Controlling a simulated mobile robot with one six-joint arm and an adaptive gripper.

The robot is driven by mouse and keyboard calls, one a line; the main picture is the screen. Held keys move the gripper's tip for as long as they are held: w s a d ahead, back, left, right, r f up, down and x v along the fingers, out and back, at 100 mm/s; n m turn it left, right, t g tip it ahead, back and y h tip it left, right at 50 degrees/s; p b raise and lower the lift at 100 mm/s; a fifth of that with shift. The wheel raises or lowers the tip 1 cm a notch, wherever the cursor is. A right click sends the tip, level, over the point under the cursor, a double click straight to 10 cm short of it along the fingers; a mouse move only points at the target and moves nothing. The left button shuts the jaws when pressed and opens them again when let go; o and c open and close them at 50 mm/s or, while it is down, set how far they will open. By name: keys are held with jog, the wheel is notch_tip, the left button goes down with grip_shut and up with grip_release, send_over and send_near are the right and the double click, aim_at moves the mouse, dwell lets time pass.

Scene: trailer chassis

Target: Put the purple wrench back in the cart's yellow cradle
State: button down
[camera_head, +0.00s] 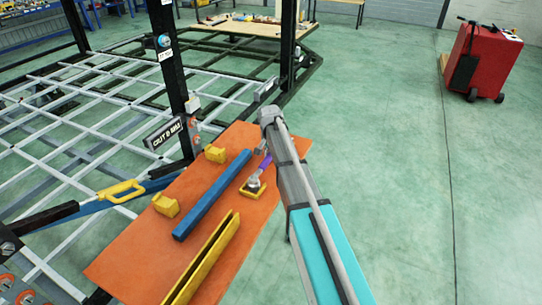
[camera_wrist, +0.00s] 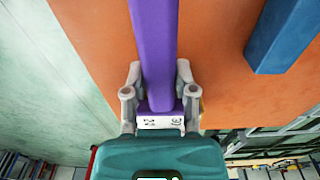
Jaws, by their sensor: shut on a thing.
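The purple wrench (camera_head: 265,162) is in my gripper (camera_head: 262,147), over the orange top of the cart (camera_head: 135,265). In the wrist view, the purple shaft (camera_wrist: 155,45) runs between the two grey fingers of my gripper (camera_wrist: 157,92), which are closed around it. In the head view, the wrench's grey lower end is just above or on a small yellow square piece (camera_head: 252,189); contact cannot be told. A long yellow channel (camera_head: 205,262) lies nearer the front. Two yellow notched blocks (camera_head: 215,154) (camera_head: 165,205) stand at the left edge. Which yellow piece is the cradle is unclear.
A blue bar (camera_head: 212,195) lies on the orange top between the blocks and the channel. The white-barred trailer chassis (camera_head: 75,140) and a black post (camera_head: 172,80) stand close at left. A red wheeled cabinet (camera_head: 483,60) is far right. The green floor at right is clear.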

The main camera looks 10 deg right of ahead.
jog(key=shift+c, duration=1.7)
grip_release()
jog(key=o, duration=0.3)
jog(key=shift+o, duration=0.2)
jog(key=shift+r, duration=0.15)
jog(key=shift+r+p, duration=3.9)
jog(key=shift+p, duration=0.1)
